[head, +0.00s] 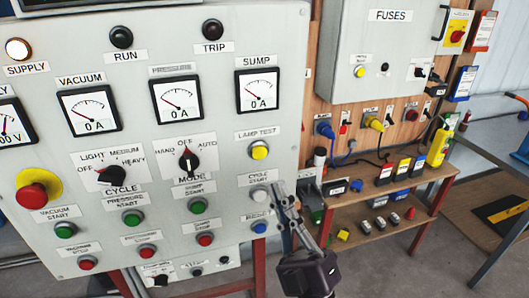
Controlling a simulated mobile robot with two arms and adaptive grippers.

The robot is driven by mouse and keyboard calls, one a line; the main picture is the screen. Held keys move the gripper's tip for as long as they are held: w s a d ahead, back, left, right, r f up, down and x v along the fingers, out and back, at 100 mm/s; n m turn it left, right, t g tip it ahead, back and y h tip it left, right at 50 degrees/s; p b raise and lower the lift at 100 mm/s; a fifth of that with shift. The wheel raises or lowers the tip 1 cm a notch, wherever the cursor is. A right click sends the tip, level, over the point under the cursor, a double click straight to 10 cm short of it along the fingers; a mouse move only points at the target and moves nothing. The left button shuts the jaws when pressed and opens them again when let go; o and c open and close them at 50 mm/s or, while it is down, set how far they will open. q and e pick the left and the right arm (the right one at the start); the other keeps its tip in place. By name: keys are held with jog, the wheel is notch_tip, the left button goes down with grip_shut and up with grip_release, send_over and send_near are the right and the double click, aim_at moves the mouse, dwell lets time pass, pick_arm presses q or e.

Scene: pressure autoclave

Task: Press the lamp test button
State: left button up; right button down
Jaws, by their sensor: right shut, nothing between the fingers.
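The lamp test button (260,150) is yellow and sits on the right part of the grey control panel (225,110), under the sump gauge and its "LAMP TEST" label. My right gripper (279,190) is shut and empty in front of the panel's right edge. Its tips are below and to the right of the lamp test button and apart from it in the picture, near the white cycle start button (259,196). The gap between the fingertips and the panel cannot be told. My left gripper is not in view.
A blue button (260,228) lies below cycle start. A red emergency stop (33,195) sticks out at the left. Rotary knobs (188,161) stand mid-panel. At right are a fuse box (385,45) and a wooden shelf (345,212) with tools. Open floor lies beyond the shelf.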

aim_at(259, 152)
dwell(0.3)
jog(key=shift+w+a+b, duration=0.45)
jog(key=shift+w, duration=0.95)
jog(key=shift+w+a+b, duration=0.5)
jog(key=shift+w, duration=0.95)
jog(key=shift+w+a+b, duration=0.45)
jog(key=shift+w, duration=0.95)
jog(key=shift+w, duration=0.15)
jog(key=shift+w+a, duration=0.1)
jog(key=shift+w, duration=0.15)
jog(key=shift+w+a+b, duration=0.15)
jog(key=shift+w+b, duration=0.25)
jog(key=shift+b, duration=0.05)
jog(key=shift+s, duration=0.1)
jog(key=shift+s+d+p, duration=0.3)
jog(key=shift+s+p, duration=0.05)
jog(key=shift+s, duration=0.4)
